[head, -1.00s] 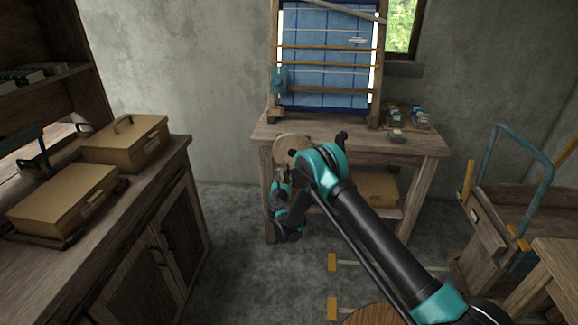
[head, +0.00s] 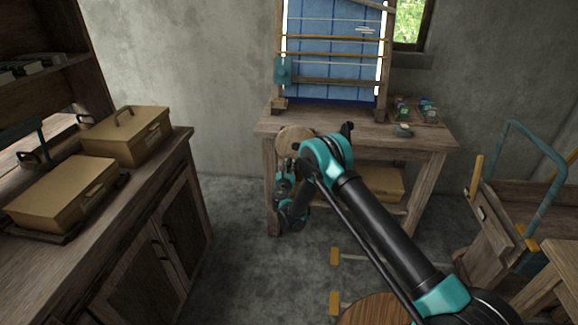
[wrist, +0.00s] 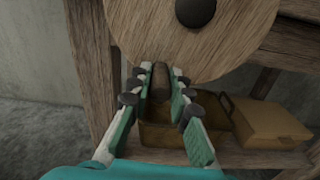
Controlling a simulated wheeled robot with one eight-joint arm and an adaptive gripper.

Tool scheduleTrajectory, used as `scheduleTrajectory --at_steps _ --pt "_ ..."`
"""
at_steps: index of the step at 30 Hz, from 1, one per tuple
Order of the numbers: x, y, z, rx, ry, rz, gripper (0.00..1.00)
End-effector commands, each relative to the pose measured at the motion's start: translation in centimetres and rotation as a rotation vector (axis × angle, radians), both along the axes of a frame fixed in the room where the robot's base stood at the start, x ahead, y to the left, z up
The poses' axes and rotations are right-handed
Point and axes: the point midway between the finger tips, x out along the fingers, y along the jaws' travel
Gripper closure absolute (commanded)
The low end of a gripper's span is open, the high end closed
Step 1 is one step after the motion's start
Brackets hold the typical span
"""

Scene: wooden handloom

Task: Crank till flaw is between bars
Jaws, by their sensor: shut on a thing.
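The blue cloth (head: 335,72) hangs on the upright loom frame in the head view. A small pale flaw (head: 365,29) shows at its upper right, just above the upper orange bar (head: 320,38). The lower orange bar (head: 320,54) crosses below that. The round wooden crank disc (wrist: 190,35) fills the top of the wrist view, with a dark hub; in the head view it is partly hidden by my arm. My gripper (wrist: 161,74) is shut on the crank's peg handle (wrist: 160,84), near the disc's lower edge.
The loom stands on a wooden table (head: 435,143) with small items at its right. A tan box (wrist: 268,125) lies on the shelf beneath. A cabinet with tan boxes (head: 62,192) is at left, a cart (head: 500,225) at right. Grey floor is open between.

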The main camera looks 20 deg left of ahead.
Motion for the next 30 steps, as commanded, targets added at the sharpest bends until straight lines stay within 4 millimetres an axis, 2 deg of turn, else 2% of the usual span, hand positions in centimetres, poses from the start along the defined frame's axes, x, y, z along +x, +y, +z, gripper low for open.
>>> scheduleTrajectory --at_steps 14,30 --pt "-0.2 0.6 0.2 0.075 0.018 0.001 1.00" --pt "-0.8 3.1 2.2 0.457 0.110 0.001 1.00"
